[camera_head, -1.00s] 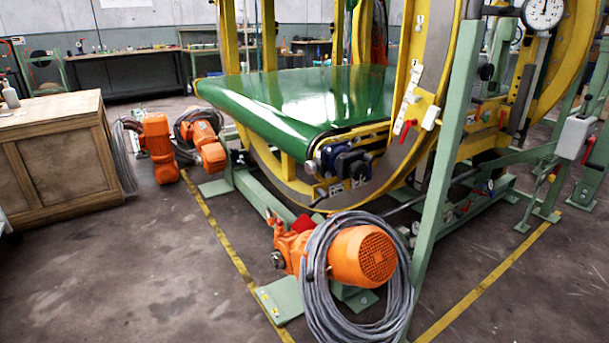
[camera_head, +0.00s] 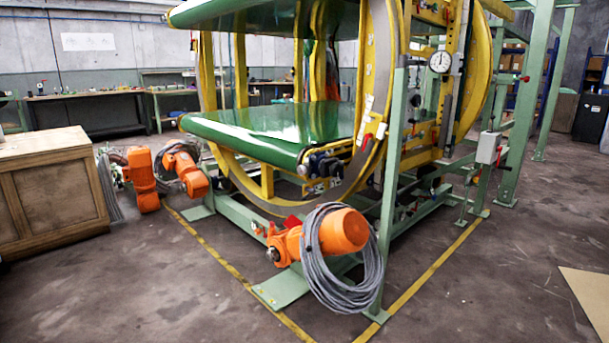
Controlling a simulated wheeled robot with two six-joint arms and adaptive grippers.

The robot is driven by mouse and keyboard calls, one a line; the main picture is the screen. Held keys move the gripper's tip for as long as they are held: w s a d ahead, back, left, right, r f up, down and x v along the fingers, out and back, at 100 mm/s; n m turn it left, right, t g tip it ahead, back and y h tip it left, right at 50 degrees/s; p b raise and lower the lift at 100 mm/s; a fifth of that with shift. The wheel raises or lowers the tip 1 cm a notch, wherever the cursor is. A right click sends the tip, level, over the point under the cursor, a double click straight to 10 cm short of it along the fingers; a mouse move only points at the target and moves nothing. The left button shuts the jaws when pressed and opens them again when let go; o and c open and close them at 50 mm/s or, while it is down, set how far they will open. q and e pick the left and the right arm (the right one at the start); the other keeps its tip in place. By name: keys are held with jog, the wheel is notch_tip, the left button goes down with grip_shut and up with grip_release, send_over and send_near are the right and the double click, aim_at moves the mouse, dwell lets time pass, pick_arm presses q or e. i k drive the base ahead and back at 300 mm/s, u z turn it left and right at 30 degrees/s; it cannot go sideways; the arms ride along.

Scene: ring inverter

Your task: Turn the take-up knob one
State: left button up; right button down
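The ring inverter (camera_head: 376,62) stands in the middle, with a yellow and grey ring in a green frame. Its lower green belt (camera_head: 285,120) ends at a roller towards me. A dark blue and black unit (camera_head: 325,164) sits at the near right end of this belt. Small knobs or handles show there, but I cannot tell which is the take-up knob. A red-handled lever (camera_head: 381,131) is on the ring just above it. Neither of my grippers is in view.
An orange motor (camera_head: 343,231) with coiled grey cable (camera_head: 317,266) stands at the front of the frame. A wooden cabinet (camera_head: 52,192) and another orange motor (camera_head: 142,180) are at left. Yellow floor lines (camera_head: 425,278) border the machine. The right floor is largely clear.

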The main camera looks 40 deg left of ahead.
aim_at(302, 170)
jog(key=u, duration=0.65)
jog(key=i, duration=0.6)
jog(key=u, duration=0.65)
jog(key=i, duration=0.8)
jog(key=z, duration=0.3)
